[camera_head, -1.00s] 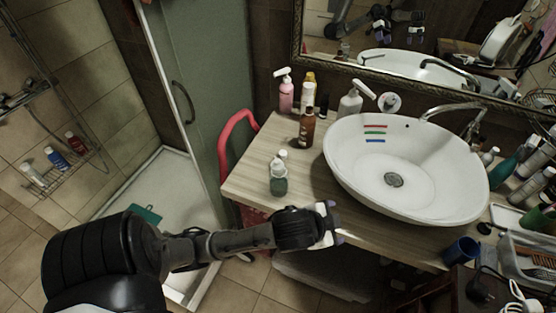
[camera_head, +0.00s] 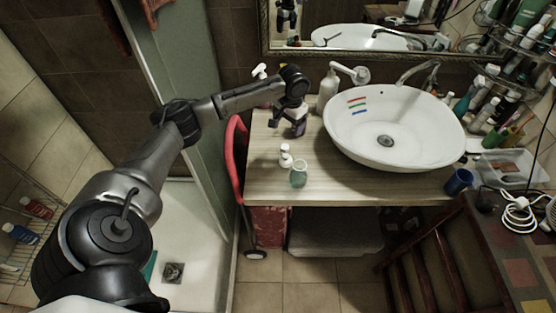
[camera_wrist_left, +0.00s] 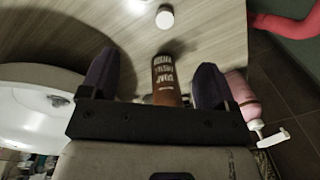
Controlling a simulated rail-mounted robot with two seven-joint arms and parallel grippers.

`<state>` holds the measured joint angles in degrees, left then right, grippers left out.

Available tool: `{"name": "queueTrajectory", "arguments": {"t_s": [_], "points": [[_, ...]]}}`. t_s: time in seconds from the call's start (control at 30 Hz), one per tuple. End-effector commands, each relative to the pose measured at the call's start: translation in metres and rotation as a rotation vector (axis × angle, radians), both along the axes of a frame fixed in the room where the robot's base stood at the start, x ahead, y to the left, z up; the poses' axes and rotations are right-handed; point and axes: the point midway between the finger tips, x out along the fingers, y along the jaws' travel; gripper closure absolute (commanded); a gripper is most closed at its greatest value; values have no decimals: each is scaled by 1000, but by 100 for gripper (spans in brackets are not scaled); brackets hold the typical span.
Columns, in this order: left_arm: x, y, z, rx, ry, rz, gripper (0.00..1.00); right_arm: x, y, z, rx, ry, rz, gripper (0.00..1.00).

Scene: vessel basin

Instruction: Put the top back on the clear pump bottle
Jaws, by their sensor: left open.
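The clear pump bottle (camera_head: 299,174) stands upright near the front edge of the counter, with greenish contents. A small white top (camera_head: 286,157) stands just behind and left of it, apart from the bottle's mouth as far as I can tell. In the left wrist view a round white piece (camera_wrist_left: 165,17) on the counter looks like this top. My left gripper (camera_head: 291,122) is over the counter's back left, beyond the bottle and top. Its fingers are open, and a brown bottle (camera_wrist_left: 163,80) appears between them in the left wrist view. My right gripper is out of view.
A pink pump bottle (camera_wrist_left: 240,95) is beside the gripper. A white pump bottle (camera_head: 327,91) stands behind, left of the basin (camera_head: 390,145). A red curved rail (camera_head: 236,150) borders the counter's left end. The counter's front left (camera_head: 265,185) is clear.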

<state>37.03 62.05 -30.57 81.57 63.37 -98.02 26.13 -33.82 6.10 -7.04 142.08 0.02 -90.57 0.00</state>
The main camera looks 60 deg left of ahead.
Motion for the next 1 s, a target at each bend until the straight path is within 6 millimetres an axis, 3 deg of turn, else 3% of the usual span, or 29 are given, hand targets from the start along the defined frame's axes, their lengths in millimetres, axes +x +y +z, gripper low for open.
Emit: {"name": "queueTrajectory", "arguments": {"t_s": [0.17, 0.4, 0.87, 1.0], "points": [[-7, -14, -3, -118, 50, 166, 18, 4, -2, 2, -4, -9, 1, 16], [-10, -16, -2, -119, 67, 296, 18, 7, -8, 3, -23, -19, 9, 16], [-10, -16, -2, -115, 65, 327, 18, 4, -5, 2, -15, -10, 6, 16], [-11, -17, -10, -114, 67, 327, 18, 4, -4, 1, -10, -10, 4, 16]]}}
